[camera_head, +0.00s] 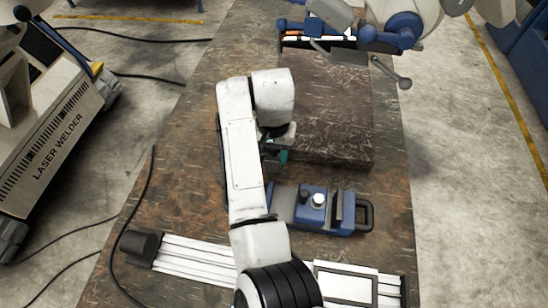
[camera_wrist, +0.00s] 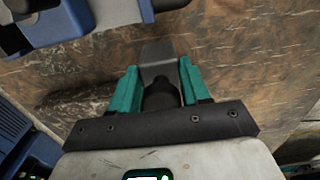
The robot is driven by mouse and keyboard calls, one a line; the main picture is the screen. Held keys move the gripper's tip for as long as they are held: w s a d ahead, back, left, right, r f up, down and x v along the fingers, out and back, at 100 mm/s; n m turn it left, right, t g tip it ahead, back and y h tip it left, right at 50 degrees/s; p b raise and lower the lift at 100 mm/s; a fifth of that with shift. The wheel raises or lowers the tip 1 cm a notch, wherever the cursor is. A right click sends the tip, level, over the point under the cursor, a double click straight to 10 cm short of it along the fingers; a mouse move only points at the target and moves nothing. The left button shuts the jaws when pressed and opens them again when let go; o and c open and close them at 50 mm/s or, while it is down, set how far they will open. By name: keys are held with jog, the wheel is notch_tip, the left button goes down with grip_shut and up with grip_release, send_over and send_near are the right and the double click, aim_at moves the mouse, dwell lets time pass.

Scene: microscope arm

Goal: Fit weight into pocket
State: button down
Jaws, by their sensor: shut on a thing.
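In the wrist view, my gripper (camera_wrist: 158,84) has its two teal fingers closed around a dark grey weight (camera_wrist: 158,58). The weight has a flat grey block end beyond the fingertips and a dark, narrower neck between them. In the head view, my gripper (camera_head: 277,152) shows as a bit of teal under my arm, beside the near left corner of a dark slab; the weight is mostly hidden there. I cannot pick out the pocket for certain in either view.
A blue and grey fixture (camera_head: 313,208) with knobs stands on the worktable (camera_head: 185,180), nearer than my gripper; blue parts (camera_wrist: 62,22) show in the wrist view. The dark stone slab (camera_head: 325,105) fills the table's middle. A white and blue microscope arm (camera_head: 392,32) overhangs the far end.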

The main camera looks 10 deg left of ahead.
aim_at(274, 156)
jog(key=shift+f+p, duration=0.3)
jog(key=shift+f, duration=1.25)
jog(key=shift+f, duration=0.1)
jog(key=c, duration=0.9)
grip_release()
jog(key=shift+d+f, duration=0.1)
jog(key=shift+c, duration=0.2)
jog(key=o, duration=0.4)
